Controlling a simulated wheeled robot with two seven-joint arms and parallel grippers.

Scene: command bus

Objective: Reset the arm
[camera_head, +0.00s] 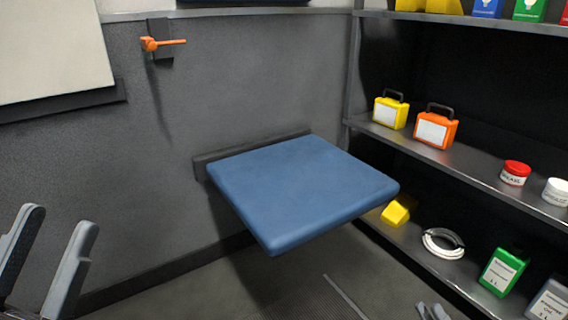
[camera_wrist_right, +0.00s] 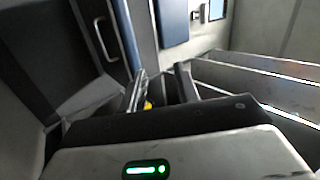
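My left gripper (camera_head: 54,226) is at the lower left of the head view. Its two grey fingers stand apart with nothing between them. My right gripper (camera_head: 432,310) shows only as fingertips at the bottom edge of the head view, right of the middle. In the right wrist view, the right gripper (camera_wrist_right: 162,78) has its fingers apart and I see nothing held. A small yellow patch shows behind the fingers there; I cannot tell what it is. Most of both arms is out of view.
A blue fold-down seat (camera_head: 300,185) juts from the grey wall between the grippers. An orange handle (camera_head: 165,43) is on the wall. Shelves at the right hold a yellow case (camera_head: 390,113), an orange case (camera_head: 435,131), jars and a green container (camera_head: 502,272).

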